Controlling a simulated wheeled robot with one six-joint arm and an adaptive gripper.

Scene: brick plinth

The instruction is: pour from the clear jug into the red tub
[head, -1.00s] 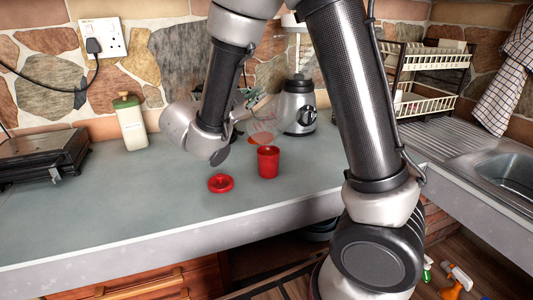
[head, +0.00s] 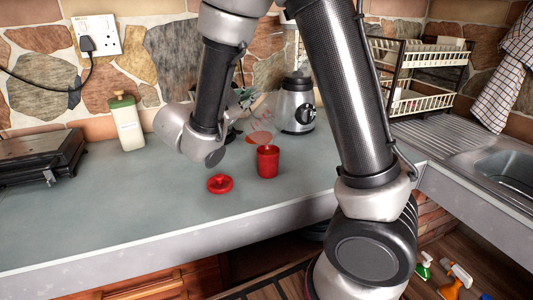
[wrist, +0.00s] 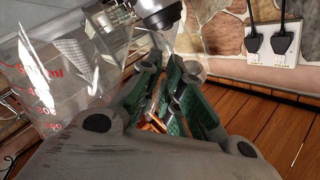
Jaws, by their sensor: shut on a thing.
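The clear jug (head: 259,124) is transparent, with a little orange-red content at its low end. It is tilted in the air just behind and above the red tub (head: 267,163), which stands upright on the worktop. In the wrist view the jug (wrist: 45,85) shows red measuring marks at left. My gripper (wrist: 178,100) is shut on the jug. In the head view its fingers are mostly hidden behind my wrist. I cannot tell whether anything is falling into the tub, and the tub's inside is hard to see.
A blender (head: 297,108) stands close behind the jug. A white-green canister (head: 127,122) and a dark grill (head: 38,158) are at left. The worktop (head: 130,205) front is clear.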

